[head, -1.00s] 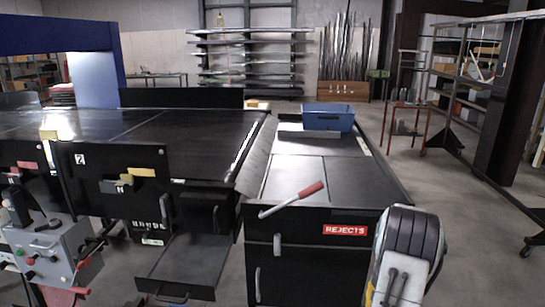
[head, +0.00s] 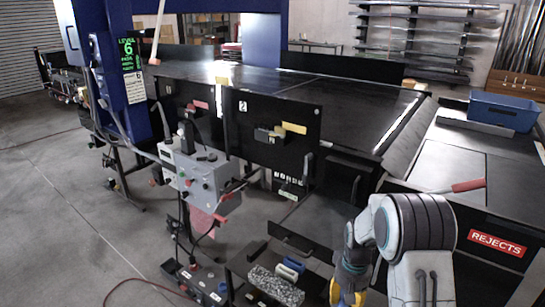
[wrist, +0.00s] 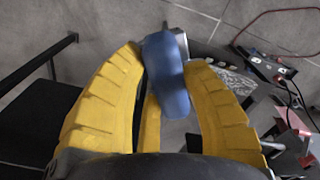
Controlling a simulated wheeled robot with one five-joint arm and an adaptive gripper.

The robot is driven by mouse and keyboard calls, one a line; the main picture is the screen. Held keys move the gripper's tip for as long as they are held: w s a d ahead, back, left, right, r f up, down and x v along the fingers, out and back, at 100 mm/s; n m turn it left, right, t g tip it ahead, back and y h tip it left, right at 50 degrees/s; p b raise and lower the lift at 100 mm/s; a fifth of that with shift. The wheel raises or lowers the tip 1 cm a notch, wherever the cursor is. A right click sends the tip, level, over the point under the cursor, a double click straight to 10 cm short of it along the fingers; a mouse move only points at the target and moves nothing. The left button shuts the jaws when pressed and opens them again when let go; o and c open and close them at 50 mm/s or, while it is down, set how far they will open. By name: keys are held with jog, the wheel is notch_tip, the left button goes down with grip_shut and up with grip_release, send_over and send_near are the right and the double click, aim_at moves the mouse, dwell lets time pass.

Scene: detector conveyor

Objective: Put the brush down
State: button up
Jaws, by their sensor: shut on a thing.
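The brush (wrist: 167,75) shows in the wrist view as a rounded blue body with a grey part at its far end. My gripper (wrist: 165,62) has its yellow fingers closed around it. In the head view my gripper (head: 348,291) is low, at the bottom edge, pointing down right of a low black shelf (head: 248,262). I cannot make out the brush there, behind my fingers or out of frame. In the wrist view the grey floor shows beyond the brush, which looks held clear of it.
A speckled grey block (head: 275,286) and a small blue and white item (head: 290,268) lie on the low shelf. A black tray (head: 310,228) juts out above. A grey control box (head: 205,182) stands left. A REJECTS bench (head: 497,243) is right. Open floor lies left.

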jog(key=shift+w+a+f+n, duration=0.1)
jog(key=shift+a+n, duration=0.3)
jog(key=shift+a, duration=1.3)
